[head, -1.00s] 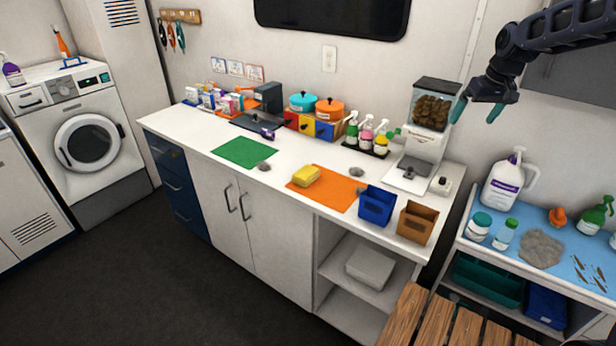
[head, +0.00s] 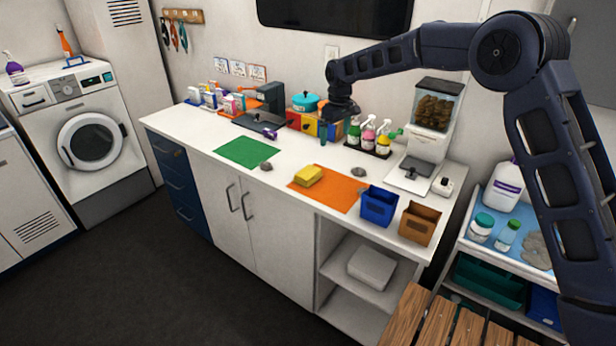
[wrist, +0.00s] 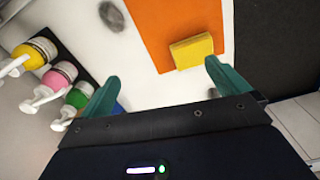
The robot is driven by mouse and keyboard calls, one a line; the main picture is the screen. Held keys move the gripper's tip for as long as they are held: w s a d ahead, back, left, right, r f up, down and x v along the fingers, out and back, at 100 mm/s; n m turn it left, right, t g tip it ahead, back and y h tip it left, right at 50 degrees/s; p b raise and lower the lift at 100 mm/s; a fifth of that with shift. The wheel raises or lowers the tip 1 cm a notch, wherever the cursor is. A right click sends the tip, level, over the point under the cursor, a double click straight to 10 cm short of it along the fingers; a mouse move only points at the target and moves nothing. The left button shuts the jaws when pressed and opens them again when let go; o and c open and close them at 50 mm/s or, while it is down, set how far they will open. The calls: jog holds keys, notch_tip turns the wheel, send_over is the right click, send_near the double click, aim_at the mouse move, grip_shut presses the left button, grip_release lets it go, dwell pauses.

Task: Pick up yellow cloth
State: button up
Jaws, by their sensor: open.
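The yellow cloth (head: 308,176) is a small folded block lying on the orange mat (head: 338,196) on the white counter. It also shows in the wrist view (wrist: 192,51), on the orange mat beyond my fingertips. My gripper (head: 335,128) is above the back of the counter, near the spray bottles, up and behind the cloth. In the wrist view the teal fingers of my gripper (wrist: 160,75) are wide apart with nothing between them.
Spray bottles (head: 368,138) stand in a dark tray near my gripper. A blue bin (head: 378,206) and a brown bin (head: 419,223) stand right of the orange mat. A green mat (head: 246,151) lies to the left. Grey lumps (head: 358,172) lie near the orange mat.

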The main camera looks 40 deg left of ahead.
jog(key=n, duration=0.2)
send_over(308, 172)
notch_tip(308, 172, down, 6)
jog(key=shift+h, duration=0.3)
notch_tip(308, 172, down, 10)
jog(key=shift+w+a+f, duration=0.1)
jog(key=shift+w+f, duration=0.05)
jog(key=c, duration=0.7)
